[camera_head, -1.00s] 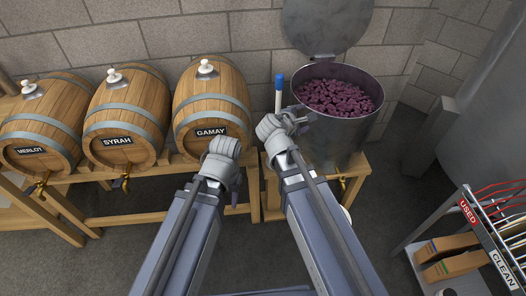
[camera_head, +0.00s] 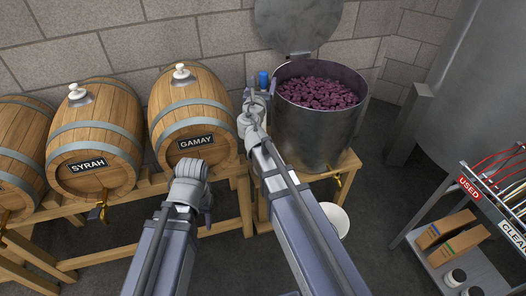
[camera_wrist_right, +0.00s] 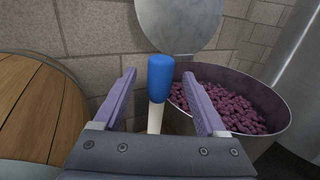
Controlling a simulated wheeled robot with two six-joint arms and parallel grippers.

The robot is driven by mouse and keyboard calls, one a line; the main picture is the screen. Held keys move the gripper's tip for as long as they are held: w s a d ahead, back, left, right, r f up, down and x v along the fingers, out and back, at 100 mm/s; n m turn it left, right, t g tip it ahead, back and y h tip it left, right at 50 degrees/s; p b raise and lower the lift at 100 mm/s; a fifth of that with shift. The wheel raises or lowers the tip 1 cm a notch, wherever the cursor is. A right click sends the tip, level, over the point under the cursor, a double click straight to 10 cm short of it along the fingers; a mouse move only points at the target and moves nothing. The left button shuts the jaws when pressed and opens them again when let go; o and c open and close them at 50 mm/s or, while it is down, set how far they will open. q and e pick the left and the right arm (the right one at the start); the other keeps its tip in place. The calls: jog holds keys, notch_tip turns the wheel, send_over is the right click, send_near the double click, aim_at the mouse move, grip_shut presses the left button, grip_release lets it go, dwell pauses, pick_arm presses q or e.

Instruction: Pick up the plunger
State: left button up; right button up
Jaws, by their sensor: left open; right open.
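The plunger shows a blue cap-like top (camera_head: 263,79) beside the left rim of the metal vat in the head view. In the right wrist view its blue top (camera_wrist_right: 160,78) and part of its white shaft (camera_wrist_right: 155,118) stand upright between the open fingers of my right gripper (camera_wrist_right: 160,100), apart from both. Its lower part is hidden behind the gripper. In the head view my right gripper (camera_head: 256,100) is just left of the vat. My left gripper (camera_head: 196,185) is open and empty in front of the Gamay barrel.
The open vat (camera_head: 318,125) of dark grapes stands on a wooden stand, its lid (camera_head: 298,24) raised. Gamay (camera_head: 190,120) and Syrah (camera_head: 95,140) barrels lie on a rack at left. A white bowl (camera_head: 336,219) is below the vat, and a rack cart (camera_head: 450,255) at right.

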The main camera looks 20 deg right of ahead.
jog(key=shift+x, duration=2.7)
jog(key=shift+s+r, duration=0.1)
grip_shut()
